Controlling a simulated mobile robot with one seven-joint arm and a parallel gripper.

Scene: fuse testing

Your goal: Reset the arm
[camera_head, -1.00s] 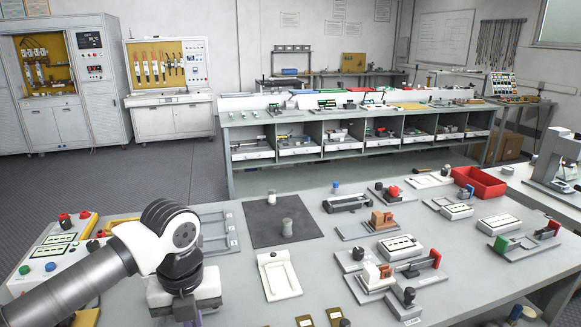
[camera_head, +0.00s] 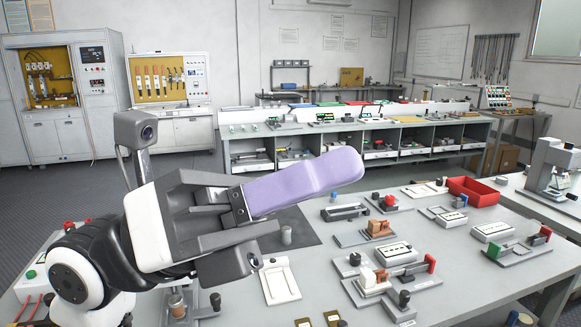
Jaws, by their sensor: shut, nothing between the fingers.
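My gripper (camera_head: 305,182) is raised above the left part of the near workbench. Its lilac fingers lie together and point right and slightly up, with nothing between them. My white and dark grey wrist is at the lower left, with a small camera unit above it. The fingers and wrist hide part of the dark grey mat (camera_head: 305,229) and the fixtures behind them. The fingers appear apart from everything on the bench.
The near workbench (camera_head: 330,285) carries a grey cylinder (camera_head: 286,235), a white tray (camera_head: 279,280), several fuse fixtures and a red bin (camera_head: 474,191). A white machine (camera_head: 556,168) stands at the right. A long shelved bench and two cabinets stand behind.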

